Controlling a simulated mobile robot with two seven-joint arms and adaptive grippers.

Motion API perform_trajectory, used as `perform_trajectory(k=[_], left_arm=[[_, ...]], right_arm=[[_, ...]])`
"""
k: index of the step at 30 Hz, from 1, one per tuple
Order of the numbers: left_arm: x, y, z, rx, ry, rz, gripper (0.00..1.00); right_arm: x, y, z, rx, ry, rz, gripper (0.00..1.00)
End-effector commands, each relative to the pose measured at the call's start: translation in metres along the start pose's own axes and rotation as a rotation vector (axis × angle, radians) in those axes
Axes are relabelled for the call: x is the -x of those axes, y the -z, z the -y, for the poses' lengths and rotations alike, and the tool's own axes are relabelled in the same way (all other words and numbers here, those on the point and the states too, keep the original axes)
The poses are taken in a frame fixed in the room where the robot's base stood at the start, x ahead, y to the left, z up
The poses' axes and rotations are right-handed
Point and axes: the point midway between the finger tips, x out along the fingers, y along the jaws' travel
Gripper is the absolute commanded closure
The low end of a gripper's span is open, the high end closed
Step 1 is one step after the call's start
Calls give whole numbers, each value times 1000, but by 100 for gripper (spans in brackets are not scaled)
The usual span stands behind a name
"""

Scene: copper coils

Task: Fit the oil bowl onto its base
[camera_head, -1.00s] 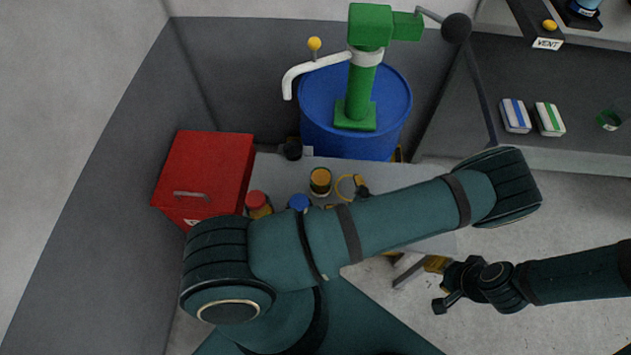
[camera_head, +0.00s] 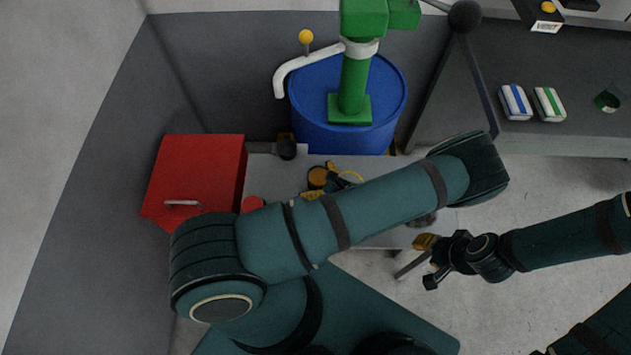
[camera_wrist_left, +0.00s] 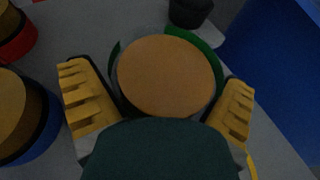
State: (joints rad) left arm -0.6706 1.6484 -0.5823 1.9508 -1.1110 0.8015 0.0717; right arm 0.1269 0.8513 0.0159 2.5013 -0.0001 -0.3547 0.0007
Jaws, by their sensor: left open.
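My left gripper (camera_head: 321,181) shows by its yellow fingers beyond my left forearm, over the grey worktop. In the left wrist view its fingers (camera_wrist_left: 158,85) are open on either side of a round clear cup with a tan disc (camera_wrist_left: 166,75) on top and a green ring behind it. I cannot tell whether this is the oil bowl or whether a finger touches it. In the head view the tan-topped item (camera_head: 317,177) is partly covered by the gripper. A small green cup (camera_head: 607,101) stands on the right counter. My right gripper (camera_head: 443,262) hangs right of the worktop, its jaws unclear.
Red-based (camera_wrist_left: 14,38) and blue-based (camera_wrist_left: 20,118) tan-topped items stand left of my left gripper. A red box (camera_head: 197,178) is on the left. A blue drum (camera_head: 346,130) with a green pump stands behind. Striped packs (camera_head: 515,102) lie on the right counter.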

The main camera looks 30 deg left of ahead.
Motion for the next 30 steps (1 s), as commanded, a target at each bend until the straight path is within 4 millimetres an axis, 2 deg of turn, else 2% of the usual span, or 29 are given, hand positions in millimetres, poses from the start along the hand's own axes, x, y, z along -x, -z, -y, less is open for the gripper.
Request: perform_trajectory(k=[3,8,9,10,22,26,30], left_arm=[[0,0,0,0,0,0,0],[0,0,0,-1,0,-1,56],[0,0,0,-1,0,-1,70],[0,0,0,-1,0,-1,77],[2,-4,0,0,0,-1,78],[9,-20,0,1,0,-1,78],[20,-46,1,0,1,-1,78]], right_arm=[[0,0,0,-1,0,0,61],[0,0,0,-1,0,0,61],[0,0,0,-1,0,0,61],[0,0,0,-1,0,0,61],[2,0,0,-1,0,0,61],[7,0,2,-1,0,2,61],[15,-1,5,-2,0,6,61]])
